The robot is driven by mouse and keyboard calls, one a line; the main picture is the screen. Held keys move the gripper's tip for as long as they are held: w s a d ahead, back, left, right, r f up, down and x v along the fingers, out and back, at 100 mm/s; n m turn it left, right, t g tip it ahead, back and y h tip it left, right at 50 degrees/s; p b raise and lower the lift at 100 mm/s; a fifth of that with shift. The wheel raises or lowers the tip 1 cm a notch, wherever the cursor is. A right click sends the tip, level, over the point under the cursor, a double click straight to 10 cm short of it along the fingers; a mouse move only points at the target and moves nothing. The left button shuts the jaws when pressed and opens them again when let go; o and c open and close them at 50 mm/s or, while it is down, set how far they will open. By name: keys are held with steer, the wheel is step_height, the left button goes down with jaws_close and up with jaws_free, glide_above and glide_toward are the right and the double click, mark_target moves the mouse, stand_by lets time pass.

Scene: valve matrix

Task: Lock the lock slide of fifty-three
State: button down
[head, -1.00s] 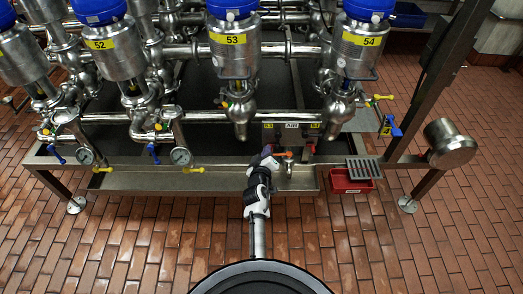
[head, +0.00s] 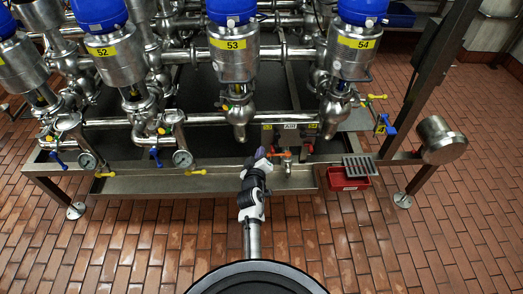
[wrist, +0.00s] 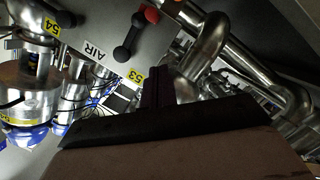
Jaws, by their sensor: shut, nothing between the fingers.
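Valve 53 (head: 231,66) stands in the middle of the head view, with a blue top and a yellow number label. Below it to the right is a small grey panel (wrist: 95,22) labelled 53, AIR and 54. My gripper (head: 263,153) is shut and empty, at the 53 end of this panel. In the wrist view its dark fingers (wrist: 157,88) are beside the yellow 53 label (wrist: 135,76). A black bar-shaped handle (wrist: 128,38) shows between AIR and 53. The lock slide of 53 is not clearly visible; my fingers may cover it. Contact cannot be told.
An orange-red handle (head: 281,155) is just right of my gripper. Valve 52 (head: 112,58) and valve 54 (head: 353,52) stand on either side. A red bin (head: 347,179) is at the right below a grate. The tiled floor in front is clear.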

steer(key=v, duration=0.7)
steer(key=shift+b, duration=0.35)
steer(key=shift+w+d, duration=0.1)
